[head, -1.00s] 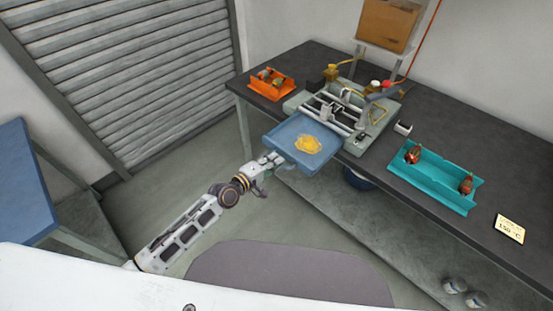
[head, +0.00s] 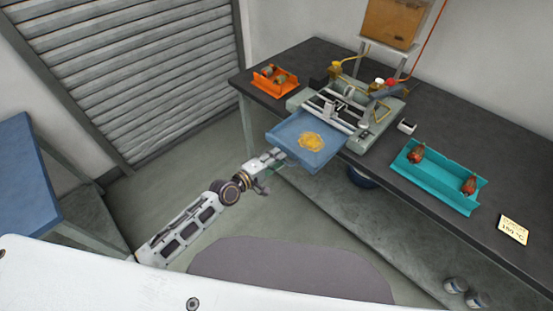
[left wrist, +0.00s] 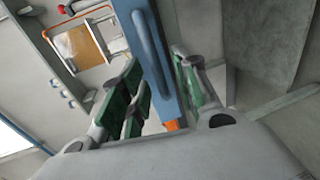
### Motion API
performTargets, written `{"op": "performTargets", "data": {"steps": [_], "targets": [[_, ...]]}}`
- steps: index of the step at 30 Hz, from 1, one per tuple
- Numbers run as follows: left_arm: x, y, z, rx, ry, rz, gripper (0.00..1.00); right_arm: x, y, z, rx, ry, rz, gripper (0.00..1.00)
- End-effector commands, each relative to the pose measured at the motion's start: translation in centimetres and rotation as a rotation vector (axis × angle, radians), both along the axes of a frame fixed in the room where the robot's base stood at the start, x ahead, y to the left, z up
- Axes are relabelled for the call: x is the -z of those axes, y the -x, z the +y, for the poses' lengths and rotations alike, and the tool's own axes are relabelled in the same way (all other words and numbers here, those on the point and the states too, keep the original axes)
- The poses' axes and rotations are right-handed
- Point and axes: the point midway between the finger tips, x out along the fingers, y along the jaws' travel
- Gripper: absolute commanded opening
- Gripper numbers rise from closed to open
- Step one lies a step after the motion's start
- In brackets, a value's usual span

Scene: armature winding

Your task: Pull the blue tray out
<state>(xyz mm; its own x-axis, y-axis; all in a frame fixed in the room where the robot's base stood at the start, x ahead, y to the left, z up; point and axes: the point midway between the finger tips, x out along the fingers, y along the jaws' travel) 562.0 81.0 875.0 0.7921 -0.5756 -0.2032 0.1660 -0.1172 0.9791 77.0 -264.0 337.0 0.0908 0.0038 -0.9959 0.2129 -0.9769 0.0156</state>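The blue tray (head: 325,157) sits at the front edge of the dark workbench, partly jutting over it, in front of the winding machine. A yellow tangle (head: 311,142) lies in it. My left gripper (head: 277,158) is at the tray's front left side. In the left wrist view, the gripper's green-padded fingers (left wrist: 160,85) lie on both sides of the blue tray part with its bar handle (left wrist: 147,45). My right gripper is out of view.
The winding machine (head: 374,122) stands behind the tray. An orange bin (head: 262,84) is on the left of the dark workbench (head: 470,150), and a teal bin (head: 437,187) with red-brown parts is on the right. Open floor (head: 190,180) lies before the bench.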

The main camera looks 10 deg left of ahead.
Motion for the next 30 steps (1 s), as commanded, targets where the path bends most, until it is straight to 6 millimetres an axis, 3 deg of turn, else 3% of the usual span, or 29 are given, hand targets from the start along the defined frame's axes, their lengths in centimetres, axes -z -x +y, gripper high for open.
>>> {"op": "performTargets", "data": {"steps": [30], "targets": [[-1.8, 7.2, 5.3, 0.001, -0.002, 0.001, 0.31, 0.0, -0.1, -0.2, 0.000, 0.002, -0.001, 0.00]]}}
